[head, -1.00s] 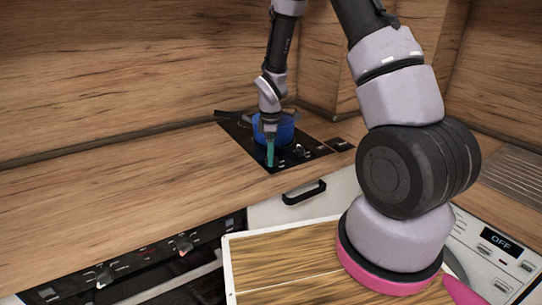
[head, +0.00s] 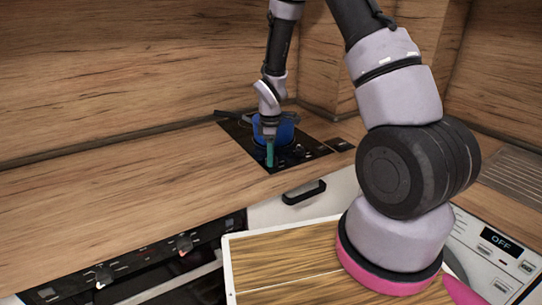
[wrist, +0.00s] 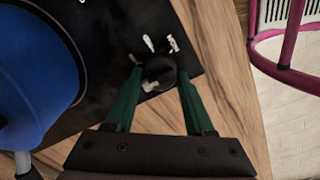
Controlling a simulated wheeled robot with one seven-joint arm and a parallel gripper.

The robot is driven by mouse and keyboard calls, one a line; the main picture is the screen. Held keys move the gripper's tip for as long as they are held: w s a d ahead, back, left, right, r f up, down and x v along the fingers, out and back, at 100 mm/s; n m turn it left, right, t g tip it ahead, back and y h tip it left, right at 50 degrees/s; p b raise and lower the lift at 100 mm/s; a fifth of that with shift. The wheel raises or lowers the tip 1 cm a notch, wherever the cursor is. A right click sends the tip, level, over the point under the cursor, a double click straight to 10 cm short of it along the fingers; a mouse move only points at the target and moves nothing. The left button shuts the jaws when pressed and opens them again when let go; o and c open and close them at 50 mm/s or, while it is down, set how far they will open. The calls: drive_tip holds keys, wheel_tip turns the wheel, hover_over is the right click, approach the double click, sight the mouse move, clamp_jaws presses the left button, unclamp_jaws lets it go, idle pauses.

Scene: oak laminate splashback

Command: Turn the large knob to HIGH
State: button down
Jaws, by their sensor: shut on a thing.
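The large knob (wrist: 158,72) is round and dark, with a pale mark at its lower left edge, on the black hob panel (wrist: 108,45). My gripper (wrist: 160,76) has its two green fingers on either side of the knob, shut on it. In the head view, my gripper (head: 270,162) points down at the front of the black hob (head: 236,133), and the knob is hidden behind the fingers. Other pale marks (wrist: 149,43) show on the panel beyond the knob. I cannot read HIGH or tell the knob's setting.
A blue pot (head: 285,131) stands on the hob just behind my gripper; it also fills the left of the wrist view (wrist: 32,65). A black drawer handle (head: 304,192) is below the counter edge. Wooden counter (head: 130,178) to the left is clear.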

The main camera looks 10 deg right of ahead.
drive_tip(key=m, duration=0.3)
drive_tip(key=shift+w+m, duration=0.1)
drive_tip(key=shift+m, duration=0.3)
drive_tip(key=m, duration=0.3)
drive_tip(key=shift+m, duration=0.3)
drive_tip(key=m, duration=0.3)
drive_tip(key=shift+w+m, duration=0.1)
drive_tip(key=shift+m, duration=0.2)
drive_tip(key=m, duration=0.3)
drive_tip(key=shift+m+g, duration=0.3)
drive_tip(key=m, duration=0.3)
drive_tip(key=shift+d+m, duration=0.1)
drive_tip(key=shift+m, duration=0.3)
drive_tip(key=m, duration=0.3)
drive_tip(key=shift+m, duration=0.3)
drive_tip(key=m, duration=0.3)
drive_tip(key=shift+d, duration=0.1)
drive_tip(key=shift+m+g, duration=0.3)
drive_tip(key=shift+m, duration=1.8)
